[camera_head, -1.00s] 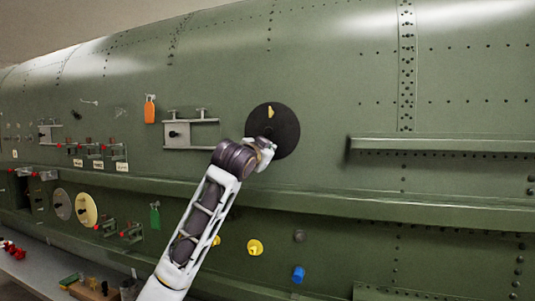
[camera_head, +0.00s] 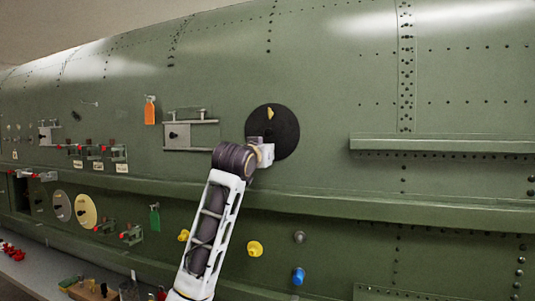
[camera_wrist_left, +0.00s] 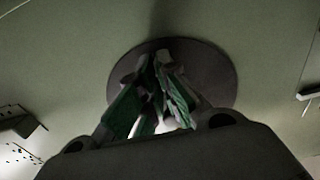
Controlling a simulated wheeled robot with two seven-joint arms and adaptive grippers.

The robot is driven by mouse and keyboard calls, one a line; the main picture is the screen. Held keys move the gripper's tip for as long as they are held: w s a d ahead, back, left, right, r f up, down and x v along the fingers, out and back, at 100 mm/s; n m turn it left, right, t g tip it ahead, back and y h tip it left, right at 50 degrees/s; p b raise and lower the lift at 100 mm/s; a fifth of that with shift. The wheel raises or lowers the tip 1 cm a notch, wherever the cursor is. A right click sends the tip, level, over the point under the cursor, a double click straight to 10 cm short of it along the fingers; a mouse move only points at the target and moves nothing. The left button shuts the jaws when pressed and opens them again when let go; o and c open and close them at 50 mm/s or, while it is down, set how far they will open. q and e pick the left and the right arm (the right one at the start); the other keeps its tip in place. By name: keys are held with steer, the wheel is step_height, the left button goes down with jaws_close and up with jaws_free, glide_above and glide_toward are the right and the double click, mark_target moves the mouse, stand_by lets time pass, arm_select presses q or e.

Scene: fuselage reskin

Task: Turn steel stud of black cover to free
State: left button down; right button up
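The black cover (camera_head: 287,126) is a round dark disc on the green fuselage skin, with a small yellow mark (camera_head: 270,113) near its top. My left gripper (camera_head: 266,152) is in front of the disc's lower left part and hides some of it. In the left wrist view, the cover (camera_wrist_left: 215,75) stands straight ahead. The green-padded fingers of my left gripper (camera_wrist_left: 153,68) come close together at their tips in front of it. The steel stud cannot be made out; the fingers hide that part of the disc, so I cannot tell whether it is between them. My right gripper is out of view.
A grey bracket (camera_head: 205,141) sticks out left of the cover, with an orange tag (camera_head: 150,111) beyond it. A long green ledge (camera_head: 330,212) runs below. Yellow knobs (camera_head: 255,248) and a blue one (camera_head: 298,275) are lower down. The skin right of the cover is clear up to a rail (camera_head: 440,146).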

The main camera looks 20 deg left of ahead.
arm_select(q)
steer(key=shift+r, duration=0.15)
steer(key=c, duration=1.7)
jaws_free()
steer(key=shift+o, duration=0.2)
steer(key=shift+s, duration=0.2)
steer(key=s, duration=1.1)
steer(key=shift+s+a, duration=0.25)
steer(key=shift+s, duration=0.1)
steer(key=shift+f, duration=0.2)
